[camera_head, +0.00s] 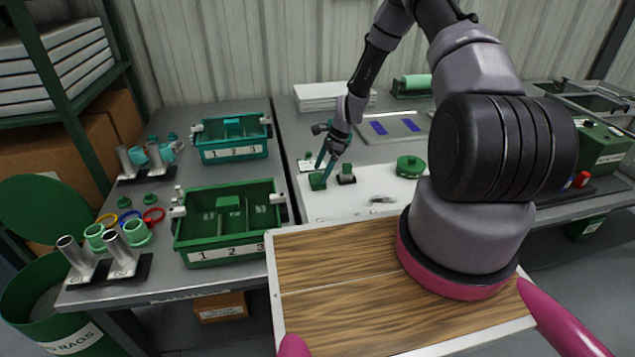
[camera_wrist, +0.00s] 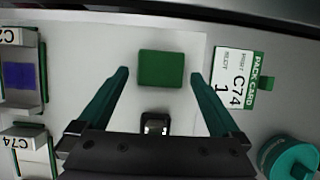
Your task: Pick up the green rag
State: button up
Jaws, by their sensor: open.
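The green rag (camera_wrist: 160,69) shows in the wrist view as a small flat-topped green block on a pale surface. It lies between the two fingertips, with a gap on each side. In the wrist view, my gripper (camera_wrist: 160,73) holds nothing. The exact height of the fingertips above the surface is hard to tell.
Beside the rag stand a small black holder (camera_wrist: 155,123) and a pack card (camera_wrist: 232,80). A green round object (camera_head: 410,166) stands on the mat to the right. A green bin (camera_head: 230,222) and a teal bin (camera_head: 232,138) stand left. A rag drum (camera_head: 60,310) is far left.

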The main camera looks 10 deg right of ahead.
aim_at(319, 178)
jog(key=x, duration=0.2)
jog(key=shift+a+f, duration=0.1)
jog(key=shift+f, duration=0.15)
jog(key=c, duration=1)
jog(key=shift+c, duration=0.2)
jog(key=shift+r, duration=0.2)
notch_tip(319, 178, up, 10)
jog(key=shift+f, duration=0.15)
